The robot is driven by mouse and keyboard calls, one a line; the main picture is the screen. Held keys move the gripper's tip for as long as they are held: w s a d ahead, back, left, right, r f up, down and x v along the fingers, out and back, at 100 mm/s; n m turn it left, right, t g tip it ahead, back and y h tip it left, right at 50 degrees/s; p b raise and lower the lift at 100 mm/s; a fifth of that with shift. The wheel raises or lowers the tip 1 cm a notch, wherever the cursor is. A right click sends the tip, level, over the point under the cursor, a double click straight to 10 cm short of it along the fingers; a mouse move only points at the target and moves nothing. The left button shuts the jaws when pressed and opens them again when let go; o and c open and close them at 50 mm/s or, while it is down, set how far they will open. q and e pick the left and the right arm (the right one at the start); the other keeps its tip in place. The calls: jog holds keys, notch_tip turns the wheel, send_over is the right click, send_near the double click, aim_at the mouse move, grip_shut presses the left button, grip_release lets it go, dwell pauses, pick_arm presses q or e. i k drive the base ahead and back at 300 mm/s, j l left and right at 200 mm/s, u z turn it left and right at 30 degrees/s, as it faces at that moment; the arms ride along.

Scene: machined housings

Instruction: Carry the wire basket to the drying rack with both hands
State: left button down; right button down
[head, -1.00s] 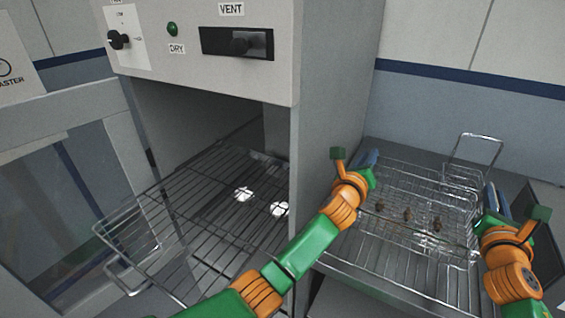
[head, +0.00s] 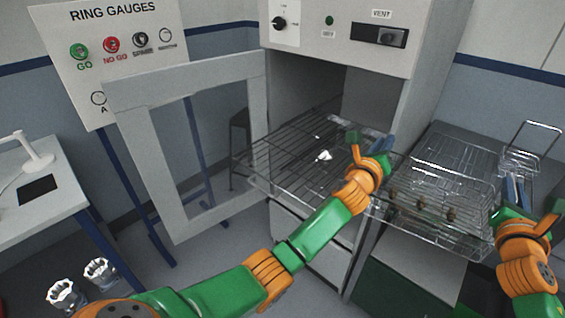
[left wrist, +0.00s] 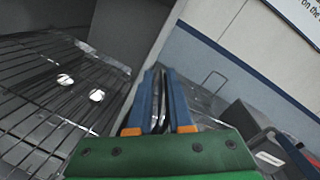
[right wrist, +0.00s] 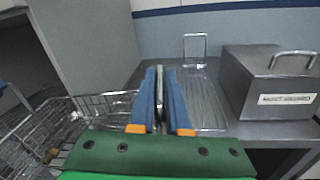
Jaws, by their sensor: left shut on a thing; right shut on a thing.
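The wire basket (head: 455,190), with several small brown parts (head: 421,209) inside, hangs between my grippers in the head view. Its front part shows beyond the bench's front edge. My left gripper (head: 384,150) is shut on its left side, beside the oven's right wall. My right gripper (head: 512,188) is shut on its right side. In the right wrist view the basket (right wrist: 95,103) shows at left. A dark wire shelf (head: 285,150), apparently the drying rack, sticks out of the open oven, left of the basket. The fingers largely hide the grasped basket parts.
On the bench are a wire stand with a raised handle (head: 535,135) and a lidded metal box (right wrist: 255,82). A white table (head: 35,200) stands far left.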

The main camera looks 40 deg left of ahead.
aim_at(301, 158)
jog(key=u, duration=0.3)
jog(key=i+u, duration=0.45)
jog(key=i+l+u, duration=0.25)
jog(key=u, duration=0.25)
